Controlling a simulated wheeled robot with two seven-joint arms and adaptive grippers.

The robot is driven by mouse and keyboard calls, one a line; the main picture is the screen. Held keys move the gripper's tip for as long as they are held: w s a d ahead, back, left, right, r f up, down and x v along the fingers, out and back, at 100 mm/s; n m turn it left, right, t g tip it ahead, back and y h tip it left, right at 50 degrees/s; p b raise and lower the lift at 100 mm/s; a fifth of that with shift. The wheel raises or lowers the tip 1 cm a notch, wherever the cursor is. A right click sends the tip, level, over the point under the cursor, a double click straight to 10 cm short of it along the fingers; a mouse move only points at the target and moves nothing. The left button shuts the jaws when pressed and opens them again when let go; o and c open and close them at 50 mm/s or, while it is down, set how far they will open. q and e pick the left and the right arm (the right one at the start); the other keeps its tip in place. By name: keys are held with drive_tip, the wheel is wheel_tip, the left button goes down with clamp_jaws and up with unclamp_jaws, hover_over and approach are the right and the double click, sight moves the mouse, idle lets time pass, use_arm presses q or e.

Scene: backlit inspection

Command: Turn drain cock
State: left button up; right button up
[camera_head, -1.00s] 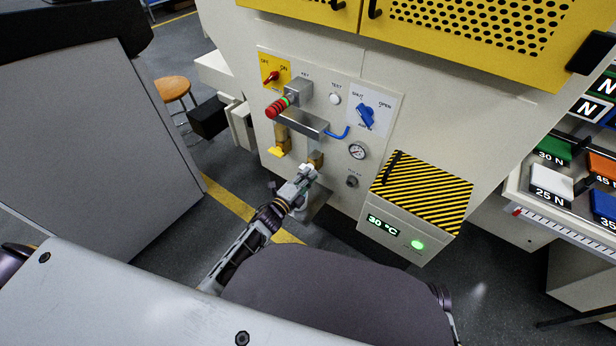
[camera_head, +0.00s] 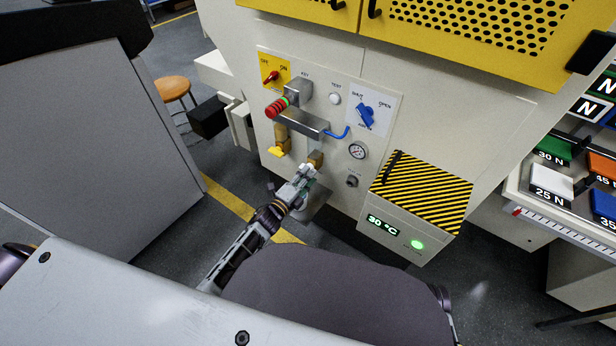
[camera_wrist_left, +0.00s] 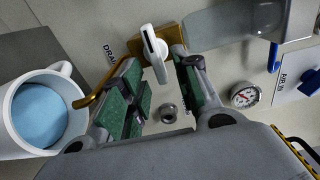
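The drain cock is a brass body (camera_wrist_left: 160,38) with a white lever handle (camera_wrist_left: 155,52), on the pale panel beside the letters "DRA". Its curved brass spout (camera_wrist_left: 92,94) points toward a white mug (camera_wrist_left: 66,70) holding blue liquid. In the head view the brass cock (camera_head: 316,159) shows just beyond my left gripper (camera_head: 306,173). In the left wrist view the green-padded fingers of my left gripper (camera_wrist_left: 158,82) are apart. The lower end of the white handle lies between their tips in the picture; contact is not clear. My right gripper is not in view.
A pressure gauge (camera_head: 358,151) and blue selector (camera_head: 366,114) are to the right. A striped box (camera_head: 420,195) juts out at lower right.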

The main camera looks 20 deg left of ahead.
use_arm(q)
drive_tip(key=v, duration=1.1)
drive_tip(key=shift+s, duration=0.2)
idle(0.5)
idle(0.4)
